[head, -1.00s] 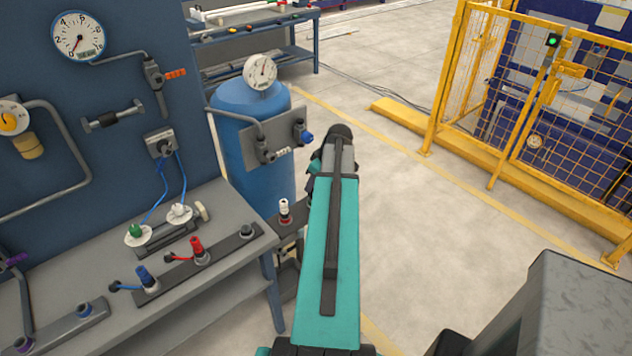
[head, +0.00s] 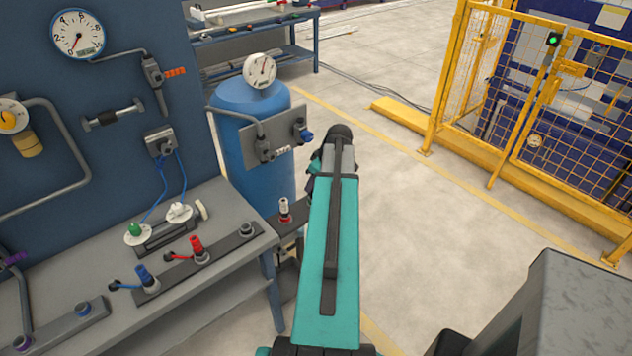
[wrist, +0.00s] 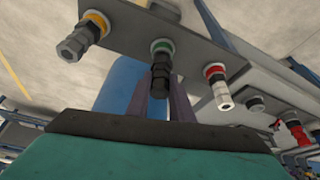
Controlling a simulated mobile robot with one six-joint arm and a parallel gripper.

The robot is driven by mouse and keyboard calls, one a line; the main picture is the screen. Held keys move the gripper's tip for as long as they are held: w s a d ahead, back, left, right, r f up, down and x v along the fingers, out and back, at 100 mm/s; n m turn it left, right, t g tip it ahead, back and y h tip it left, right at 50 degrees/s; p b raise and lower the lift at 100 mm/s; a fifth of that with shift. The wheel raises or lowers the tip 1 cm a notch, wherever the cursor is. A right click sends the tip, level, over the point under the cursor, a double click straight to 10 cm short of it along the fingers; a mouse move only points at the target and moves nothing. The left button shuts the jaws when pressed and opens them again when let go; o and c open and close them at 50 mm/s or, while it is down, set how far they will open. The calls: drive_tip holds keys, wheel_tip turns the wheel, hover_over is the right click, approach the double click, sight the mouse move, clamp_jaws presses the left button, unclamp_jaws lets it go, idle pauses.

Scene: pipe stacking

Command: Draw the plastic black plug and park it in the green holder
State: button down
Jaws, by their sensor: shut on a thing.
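The black plug (wrist: 160,74) is in the middle of the wrist view, between the two fingers of my gripper (wrist: 160,88), which is shut on it. Its far end meets the green ring of the green holder (wrist: 162,46) on a grey plate (wrist: 130,22). I cannot tell how deep it sits in the ring.
On the same plate, a grey hex plug (wrist: 76,44) sits at a yellow ring and a pale plug (wrist: 221,92) at a red ring. In the head view, a blue tank (head: 252,145) stands beyond my arm and a workbench (head: 100,255) is left.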

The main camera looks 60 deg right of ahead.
drive_tip(key=shift+f+b, duration=0.5)
drive_tip(key=shift+f, duration=0.25)
drive_tip(key=c, duration=1.5)
unclamp_jaws()
drive_tip(key=shift+r, duration=0.15)
drive_tip(key=shift+b+v, duration=0.3)
drive_tip(key=shift+v, duration=0.5)
drive_tip(key=shift+b+v, duration=1.4)
drive_tip(key=shift+v, duration=4.6)
